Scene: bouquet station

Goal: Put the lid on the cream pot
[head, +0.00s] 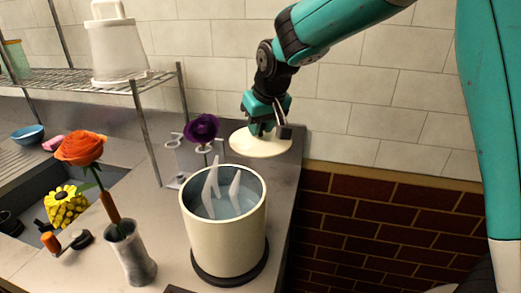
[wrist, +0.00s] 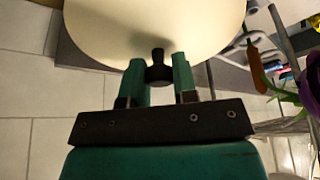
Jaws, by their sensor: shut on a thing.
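The cream pot (head: 228,238) stands open on a dark round base on the counter in the head view. Pale blue water and several white upright pieces show inside it. The flat cream lid (head: 250,146) is behind the pot, near the counter's back right corner, and looks level. My gripper (head: 264,130) is above the lid. In the wrist view my gripper (wrist: 159,75) is shut on the dark knob of the lid (wrist: 150,25). I cannot tell whether the lid touches the counter. The pot is not clearly visible in the wrist view.
An orange flower (head: 82,148) stands in a grey vase (head: 132,255) left of the pot. A purple flower (head: 202,128) stands behind the pot. A wire shelf (head: 115,82) holds a white container (head: 118,48). The sink (head: 75,205) is at left.

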